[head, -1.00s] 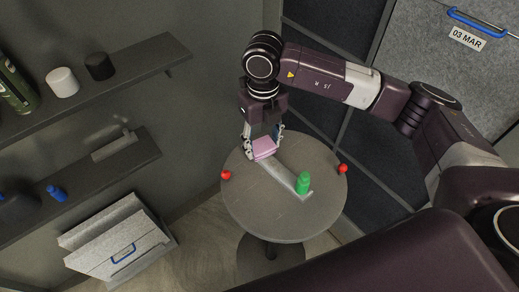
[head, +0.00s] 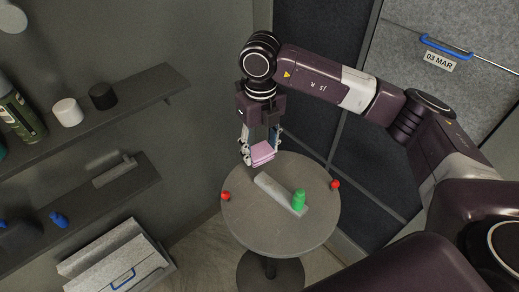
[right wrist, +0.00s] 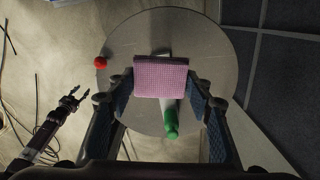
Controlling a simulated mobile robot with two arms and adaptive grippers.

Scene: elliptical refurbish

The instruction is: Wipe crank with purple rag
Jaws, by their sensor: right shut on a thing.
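The crank is a flat grey bar (head: 275,189) with an upright green handle (head: 298,201), on a round grey table. In the right wrist view the green handle (right wrist: 171,124) shows below the rag, which covers much of the bar. My right gripper (head: 262,147) is shut on the folded pinkish-purple rag (head: 263,155). It holds the rag above the table's far side, apart from the crank's far end. The rag (right wrist: 160,78) spans between the fingers in the right wrist view. My left gripper (right wrist: 72,97) shows there at the left, fingers spread and empty, away from the table.
Red knobs stand at the left (head: 226,196) and right (head: 335,184) of the round table (head: 270,232). Wall shelves (head: 110,118) with bottles and jars are at the left. A grey box (head: 120,258) is below them. Dark panels stand close behind the table.

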